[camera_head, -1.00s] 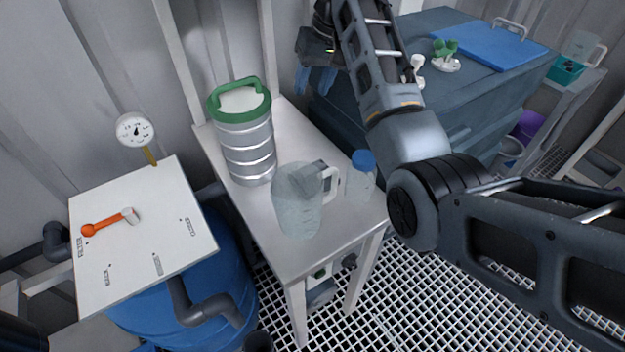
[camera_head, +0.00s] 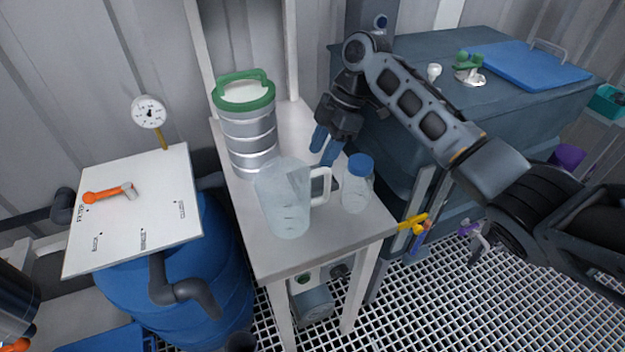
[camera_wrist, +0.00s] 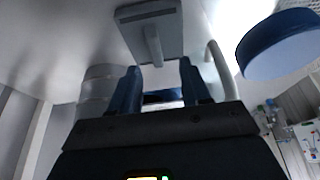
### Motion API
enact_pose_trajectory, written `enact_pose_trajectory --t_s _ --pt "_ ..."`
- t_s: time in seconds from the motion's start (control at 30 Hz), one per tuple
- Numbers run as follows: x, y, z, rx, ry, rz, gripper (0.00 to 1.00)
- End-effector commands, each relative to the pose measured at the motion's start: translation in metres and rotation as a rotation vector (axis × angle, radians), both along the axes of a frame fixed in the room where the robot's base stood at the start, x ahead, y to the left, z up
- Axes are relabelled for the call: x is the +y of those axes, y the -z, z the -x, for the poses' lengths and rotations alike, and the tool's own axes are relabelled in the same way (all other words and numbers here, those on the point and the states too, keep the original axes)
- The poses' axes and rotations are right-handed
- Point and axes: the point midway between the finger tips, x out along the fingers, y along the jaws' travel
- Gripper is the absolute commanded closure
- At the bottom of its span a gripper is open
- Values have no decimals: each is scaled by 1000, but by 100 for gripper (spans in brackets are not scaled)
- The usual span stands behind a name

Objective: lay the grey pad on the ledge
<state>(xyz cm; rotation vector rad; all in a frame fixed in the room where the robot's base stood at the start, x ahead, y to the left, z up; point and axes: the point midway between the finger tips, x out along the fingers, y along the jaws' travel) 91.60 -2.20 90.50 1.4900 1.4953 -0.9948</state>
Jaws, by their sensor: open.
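My gripper (camera_head: 324,146) is open, its blue fingers pointing down above the white stand, behind the clear jug. In the wrist view my gripper (camera_wrist: 160,84) has its fingers apart with nothing clearly between them. A grey rectangular piece with a narrow bar, which looks like the grey pad (camera_wrist: 148,18), is beyond the fingertips in the wrist view. In the head view a grey patch shows through the jug; I cannot tell the pad's outline there. I cannot tell for sure which surface is the ledge.
The white stand (camera_head: 262,254) holds the clear jug (camera_head: 283,212), a blue-capped bottle (camera_head: 356,190) and a green-lidded metal canister (camera_head: 250,140). The bottle's cap (camera_wrist: 282,44) is close on the right in the wrist view. A white panel (camera_head: 150,220) lies on a blue drum at left.

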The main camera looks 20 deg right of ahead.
Motion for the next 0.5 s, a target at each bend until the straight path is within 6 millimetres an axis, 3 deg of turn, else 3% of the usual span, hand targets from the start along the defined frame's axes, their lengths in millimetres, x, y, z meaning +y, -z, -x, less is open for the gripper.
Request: enact_pose_trajectory --t_s 0.3,0.5 --pt "12 39 -5 2 1 1 53" --pt "17 50 -6 1 3 1 53"
